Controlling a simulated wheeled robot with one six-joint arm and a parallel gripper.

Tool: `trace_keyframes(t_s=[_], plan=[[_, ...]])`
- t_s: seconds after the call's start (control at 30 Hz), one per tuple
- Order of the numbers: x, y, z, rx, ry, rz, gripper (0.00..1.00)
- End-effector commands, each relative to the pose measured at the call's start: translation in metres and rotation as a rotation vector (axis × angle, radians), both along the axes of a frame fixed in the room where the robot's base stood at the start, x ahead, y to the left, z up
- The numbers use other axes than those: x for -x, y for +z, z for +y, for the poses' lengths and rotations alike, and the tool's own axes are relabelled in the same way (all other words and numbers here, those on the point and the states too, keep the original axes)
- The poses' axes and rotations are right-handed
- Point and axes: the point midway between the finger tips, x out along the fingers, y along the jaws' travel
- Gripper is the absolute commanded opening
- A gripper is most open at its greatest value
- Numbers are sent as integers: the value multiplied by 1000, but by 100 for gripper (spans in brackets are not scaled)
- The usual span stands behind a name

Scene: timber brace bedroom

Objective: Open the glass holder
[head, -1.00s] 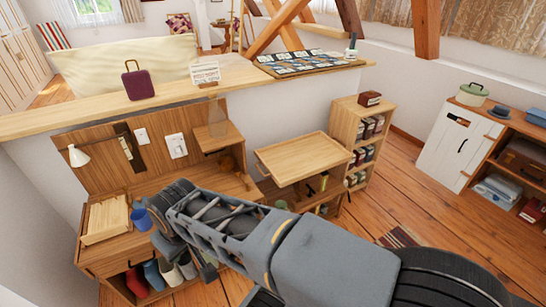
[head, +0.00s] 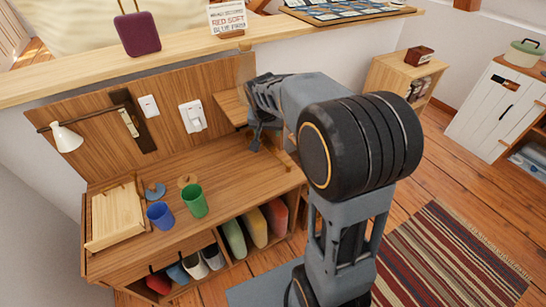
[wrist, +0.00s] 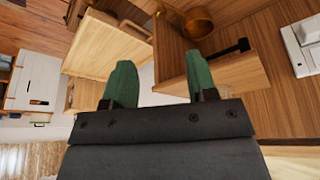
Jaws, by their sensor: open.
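I cannot tell for certain which fixture is the glass holder. A small wooden wall unit (head: 231,104) sits on the brown back panel, right of the white switches, in the head view. My gripper (head: 254,141) is in front of its right part, and my arm hides much of it. In the wrist view, my gripper's two green fingers (wrist: 160,88) are apart with nothing between them. A wooden unit (wrist: 222,74) with a dark bar handle (wrist: 234,47) lies just beyond the right finger. A brass-coloured round piece (wrist: 198,22) is beside it. Contact cannot be judged.
Shoes and coloured items fill the shelf below. A striped rug (head: 450,255) lies on the floor.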

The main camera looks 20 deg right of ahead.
Motion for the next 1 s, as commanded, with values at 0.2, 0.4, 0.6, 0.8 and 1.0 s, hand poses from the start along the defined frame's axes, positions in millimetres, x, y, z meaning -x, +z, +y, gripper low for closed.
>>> trace_keyframes(t_s=[0.2, 0.4, 0.6, 0.8, 1.0], plan=[[-49, -58, -24, 5, -133, -22, 52], [-65, -81, -30, 6, -165, -31, 52], [-75, -115, -38, 5, -163, -29, 52], [-87, -150, -46, 5, -162, -30, 52], [-96, -176, -53, 5, -161, -31, 52]])
